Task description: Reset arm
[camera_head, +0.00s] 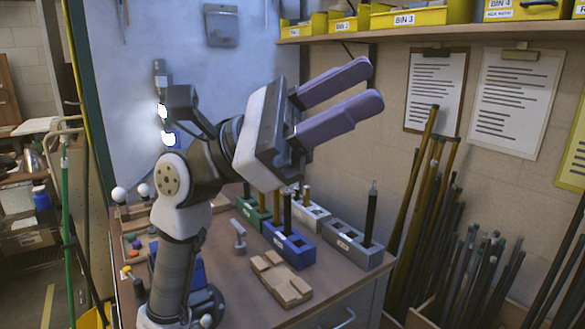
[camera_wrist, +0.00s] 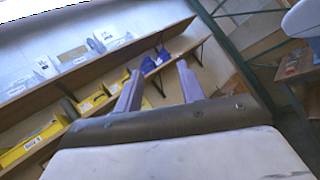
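My gripper (camera_head: 352,95) is raised above the bench (camera_head: 335,279) in the head view, with its two purple fingers pointing up and to the right. The fingers are apart with nothing between them. In the wrist view my gripper (camera_wrist: 158,85) also shows a wide empty gap between its fingers, with shelves beyond. The lamp parts stand below on the bench: a blue block (camera_head: 288,246), a grey block (camera_head: 352,246) with a dark rod (camera_head: 371,215), a green block (camera_head: 250,211) and a white block (camera_head: 311,217). My arm hides part of the bench's left side.
A wall shelf with yellow bins (camera_head: 421,16) runs along the upper right, near my fingers. Papers on clipboards (camera_head: 436,90) hang on the wall. Many rods (camera_head: 473,262) stand at the right. A wooden piece (camera_head: 280,279) and a small grey part (camera_head: 239,236) lie on the bench.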

